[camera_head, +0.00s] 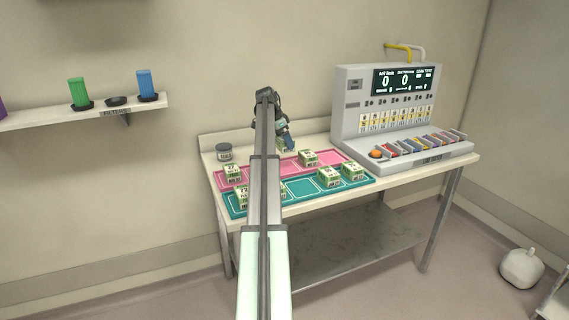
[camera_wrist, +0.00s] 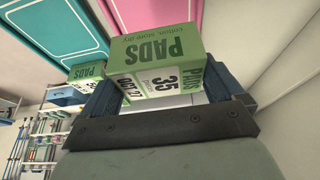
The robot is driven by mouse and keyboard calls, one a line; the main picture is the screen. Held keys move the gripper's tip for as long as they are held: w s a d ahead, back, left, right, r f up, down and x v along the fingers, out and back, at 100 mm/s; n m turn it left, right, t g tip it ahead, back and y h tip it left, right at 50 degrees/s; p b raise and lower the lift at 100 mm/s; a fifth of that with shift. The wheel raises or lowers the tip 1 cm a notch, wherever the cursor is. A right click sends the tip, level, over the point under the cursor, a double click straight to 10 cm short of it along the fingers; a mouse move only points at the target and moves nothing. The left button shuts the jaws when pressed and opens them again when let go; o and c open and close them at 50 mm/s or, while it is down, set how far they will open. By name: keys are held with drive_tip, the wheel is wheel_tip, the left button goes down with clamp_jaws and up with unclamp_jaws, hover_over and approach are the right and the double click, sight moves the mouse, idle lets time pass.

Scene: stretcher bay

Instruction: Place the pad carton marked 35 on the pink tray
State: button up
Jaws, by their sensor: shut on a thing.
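The green and white pad carton marked 35 (camera_wrist: 152,52) sits between the blue fingers of my gripper (camera_wrist: 158,88), which is shut on it. In the head view my gripper (camera_head: 284,139) is over the back of the table, and the held carton (camera_head: 286,149) shows partly below it, near the back edge of the pink tray (camera_head: 270,168). Whether the carton touches anything is unclear. The pink tray also shows at the top of the wrist view (camera_wrist: 150,10). Two other cartons stand on it, one at the left (camera_head: 233,173) and one at the right (camera_head: 308,158).
A teal tray (camera_head: 305,187) lies in front, with several cartons on it; my arm hides part of both trays. A grey jar (camera_head: 224,152) stands at the back left. A counter machine (camera_head: 400,115) fills the table's right side. A wall shelf (camera_head: 60,117) is at the left.

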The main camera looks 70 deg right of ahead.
sight(278, 144)
drive_tip(key=shift+f, duration=4.4)
drive_tip(key=o, duration=0.8)
drive_tip(key=shift+f, duration=0.15)
drive_tip(key=v, duration=1.2)
